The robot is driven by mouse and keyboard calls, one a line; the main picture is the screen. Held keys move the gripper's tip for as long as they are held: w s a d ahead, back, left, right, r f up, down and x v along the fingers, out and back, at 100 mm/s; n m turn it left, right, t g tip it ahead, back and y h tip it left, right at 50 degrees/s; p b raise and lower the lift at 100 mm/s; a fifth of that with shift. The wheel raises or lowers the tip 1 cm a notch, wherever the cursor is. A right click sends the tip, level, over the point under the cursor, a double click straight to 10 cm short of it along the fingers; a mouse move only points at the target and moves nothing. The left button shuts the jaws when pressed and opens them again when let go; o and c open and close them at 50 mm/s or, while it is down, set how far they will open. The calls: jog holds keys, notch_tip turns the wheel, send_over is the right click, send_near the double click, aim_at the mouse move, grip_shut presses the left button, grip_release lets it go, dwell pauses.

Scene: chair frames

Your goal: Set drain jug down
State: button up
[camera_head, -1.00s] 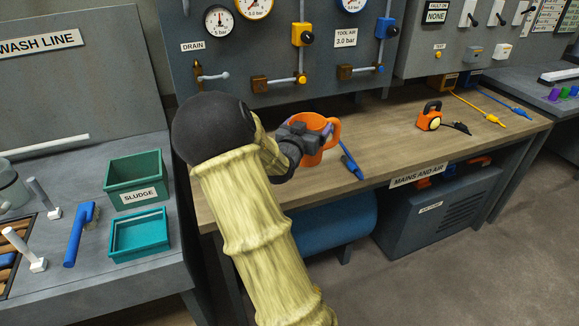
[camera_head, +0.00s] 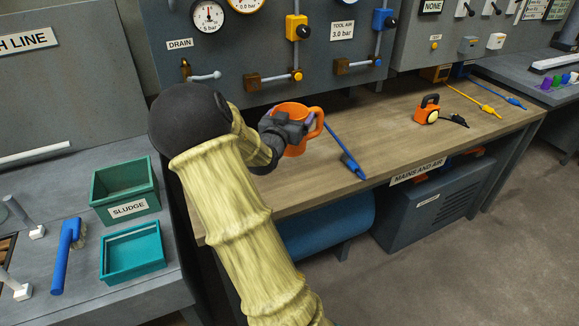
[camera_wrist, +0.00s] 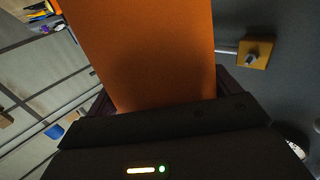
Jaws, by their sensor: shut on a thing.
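The orange drain jug (camera_head: 293,115) is upright at the left part of the wooden bench (camera_head: 330,185), its handle to the right. My gripper (camera_head: 284,128) is shut on the jug's near left side. In the wrist view the jug's orange wall (camera_wrist: 150,50) fills the space between my dark fingers. I cannot tell whether the jug's base touches the bench or is a little above it.
A blue tool (camera_head: 345,152) lies on the bench just right of the jug. An orange device (camera_head: 427,109) stands further right. The drain valve (camera_head: 200,74) and gauges are on the panel behind. Bench space between the blue tool and the orange device is clear.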

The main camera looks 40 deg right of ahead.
jog(key=f, duration=0.6)
jog(key=shift+w+a, duration=0.1)
jog(key=shift+w, duration=0.1)
jog(key=shift+f, duration=1.9)
jog(key=shift+f, duration=0.1)
jog(key=o, duration=0.9)
jog(key=shift+f+b, duration=0.1)
jog(key=shift+b, duration=0.25)
jog(key=shift+o, duration=1.1)
